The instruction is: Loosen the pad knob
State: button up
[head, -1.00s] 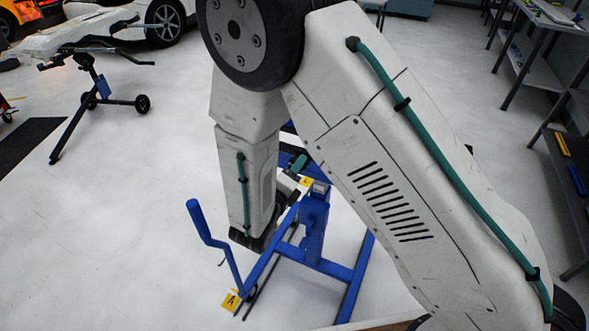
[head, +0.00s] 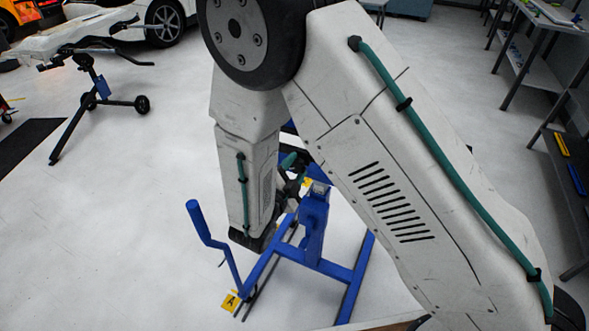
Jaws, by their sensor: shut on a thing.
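A blue stand (head: 314,225) of metal tubes stands on the floor in the middle of the head view, with a bent crank-like handle (head: 205,222) at its left. My gripper (head: 291,184) is a small dark shape between my two pale arm links, close against the top of the stand. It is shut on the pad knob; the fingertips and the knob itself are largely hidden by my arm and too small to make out. A dark and teal part of my wrist shows just above it.
A yellow label marked A (head: 230,301) sits at the stand's lower left. A wheeled stand (head: 97,85) with a pale panel is at the upper left, near a white car (head: 165,20). Dark shelving (head: 540,70) lines the right.

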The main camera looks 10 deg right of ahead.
jog(key=n, duration=0.4)
jog(key=shift+n, duration=0.3)
jog(key=shift+a+n, duration=0.1)
jog(key=shift+n, duration=1.8)
jog(key=o, duration=1)
jog(key=v, duration=0.7)
jog(key=shift+s+a, duration=0.25)
jog(key=shift+s, duration=0.05)
